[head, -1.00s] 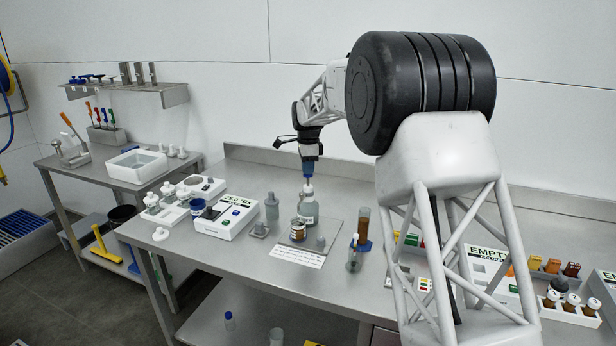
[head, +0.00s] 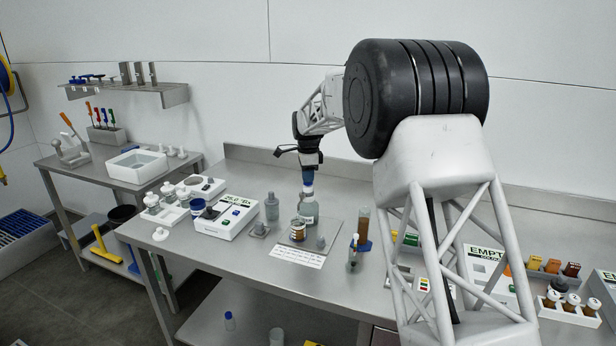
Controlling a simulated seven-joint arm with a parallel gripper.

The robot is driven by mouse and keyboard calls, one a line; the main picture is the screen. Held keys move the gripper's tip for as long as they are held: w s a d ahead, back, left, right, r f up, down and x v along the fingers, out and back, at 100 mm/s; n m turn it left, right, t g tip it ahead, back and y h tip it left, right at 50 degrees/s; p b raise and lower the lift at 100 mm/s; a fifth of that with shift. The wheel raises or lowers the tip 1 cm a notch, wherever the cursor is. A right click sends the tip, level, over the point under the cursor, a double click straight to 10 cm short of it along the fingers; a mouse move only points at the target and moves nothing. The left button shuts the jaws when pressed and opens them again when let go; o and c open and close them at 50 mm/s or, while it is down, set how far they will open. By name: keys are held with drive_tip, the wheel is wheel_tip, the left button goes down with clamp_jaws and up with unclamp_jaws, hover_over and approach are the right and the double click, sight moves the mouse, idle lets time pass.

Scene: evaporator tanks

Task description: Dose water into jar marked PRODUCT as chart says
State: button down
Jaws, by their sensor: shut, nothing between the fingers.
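A pale bottle (head: 309,213) with a white top and a label stands at the back of a grey plate (head: 325,232). My gripper (head: 308,186) is shut, with its blue fingers pointing down at the bottle's white top. It seems to touch the top, but the contact is too small to be sure. A small amber jar (head: 299,231) with a pale label stands in front of the bottle; I cannot read whether it says PRODUCT. A white card (head: 297,256) with small printed lines, unreadable here, lies at the plate's front edge.
A balance-like device (head: 225,216) and a grey bottle (head: 272,206) stand left of the plate. An amber-filled cylinder (head: 363,226) and a small dropper-like vessel (head: 353,252) stand to the right. A rack of small bottles (head: 570,310) is further right.

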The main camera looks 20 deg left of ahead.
drive_tip(key=shift+r, duration=2.65)
drive_tip(key=shift+f, duration=0.25)
drive_tip(key=shift+f, duration=2.4)
drive_tip(key=shift+r, duration=2.65)
drive_tip(key=shift+r, duration=0.1)
drive_tip(key=shift+r, duration=2.45)
